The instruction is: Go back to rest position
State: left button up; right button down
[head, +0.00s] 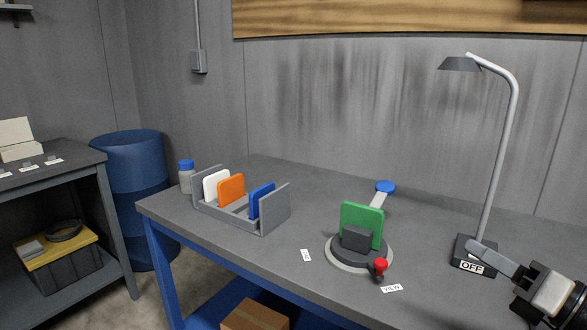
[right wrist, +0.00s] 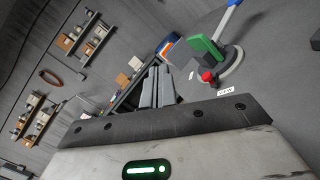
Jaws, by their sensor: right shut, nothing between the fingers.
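My right gripper (head: 478,250) is at the right of the head view, with its fingertips close to the lamp base marked OFF (head: 472,257). It is shut and empty. In the right wrist view its fingers (right wrist: 158,84) show together. A green plate (head: 362,222) stands upright in a dark block on a round turntable (head: 340,262) that has a red knob (head: 380,265). The green plate also shows in the right wrist view (right wrist: 206,50), apart from the fingers. My left gripper is in neither view.
A grey rack (head: 278,211) holds white, orange and blue plates. A jar with a blue lid (head: 186,176) stands beside it. A lamp (head: 510,110) rises at the right. A blue barrel (head: 131,175) stands behind the table's left end. The table's front middle is mostly clear.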

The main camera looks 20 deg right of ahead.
jog(key=a+f+m+g+h, duration=0.1)
jog(key=a+f+m+h, duration=0.2)
jog(key=f+m, duration=0.7)
jog(key=a+f+m+h, duration=0.35)
jog(key=f+m, duration=0.55)
jog(key=m, duration=0.3)
jog(key=s+a+f+m+g+y, duration=0.1)
jog(key=s+a+f+m+g, duration=0.2)
jog(key=a+f, duration=0.3)
jog(key=s+a+f+m+g+y, duration=0.2)
jog(key=s+a+f+m+g, duration=0.1)
jog(key=a, duration=0.8)
notch_tip(320, 180, down, 4)
jog(key=s+m, duration=0.1)
jog(key=m, duration=0.1)
jog(key=shift+s+r+m+g, duration=0.25)
jog(key=shift+m+g, duration=0.05)
jog(key=shift+m, duration=0.1)
jog(key=shift+d, duration=0.15)
